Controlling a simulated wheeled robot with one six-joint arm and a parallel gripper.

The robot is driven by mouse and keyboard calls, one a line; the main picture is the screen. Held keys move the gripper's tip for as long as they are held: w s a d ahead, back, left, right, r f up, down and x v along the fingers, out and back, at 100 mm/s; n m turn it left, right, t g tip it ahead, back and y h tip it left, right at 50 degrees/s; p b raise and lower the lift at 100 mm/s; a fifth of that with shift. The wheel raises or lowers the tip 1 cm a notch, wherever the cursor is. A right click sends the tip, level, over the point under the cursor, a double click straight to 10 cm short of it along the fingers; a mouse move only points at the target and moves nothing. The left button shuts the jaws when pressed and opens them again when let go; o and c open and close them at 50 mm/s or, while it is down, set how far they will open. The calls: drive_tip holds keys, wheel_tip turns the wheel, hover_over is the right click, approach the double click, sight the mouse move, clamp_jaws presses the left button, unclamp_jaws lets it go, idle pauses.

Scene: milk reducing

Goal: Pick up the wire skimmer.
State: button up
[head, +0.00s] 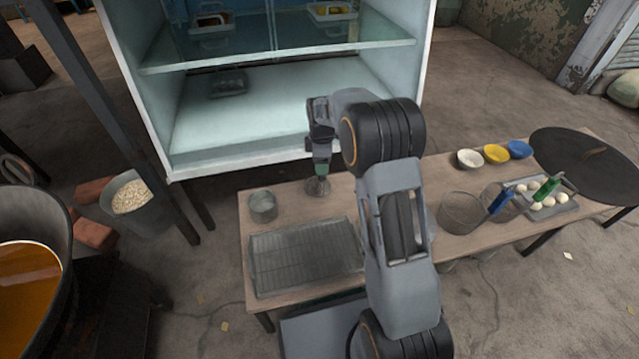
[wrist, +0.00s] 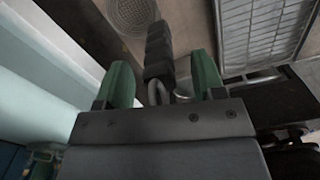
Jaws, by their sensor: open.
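The wire skimmer (head: 318,187) is at the table's back edge in the head view, with its round wire head low, directly below my gripper. My gripper (head: 321,168) points down over it. In the wrist view the green fingers of my gripper (wrist: 164,82) are spread apart. The skimmer's black handle (wrist: 160,48) lies between them, with a bent wire loop at its near end and a gap to each finger. A round mesh disc (wrist: 130,12), which looks like the skimmer's head, shows beyond it at the top.
A wire rack tray (head: 300,255) and a metal can (head: 262,206) stand on the wooden table near the skimmer. The glass-fronted cabinet (head: 265,110) is close behind my gripper. Bowls (head: 496,154), a glass container (head: 462,212) and an egg tray (head: 548,200) stand to the right.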

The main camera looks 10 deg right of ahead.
drive_tip(key=shift+c, duration=0.4)
drive_tip(key=c, duration=0.9)
drive_tip(key=shift+r, duration=0.1)
drive_tip(key=shift+c, duration=0.3)
drive_tip(key=shift+r, duration=0.1)
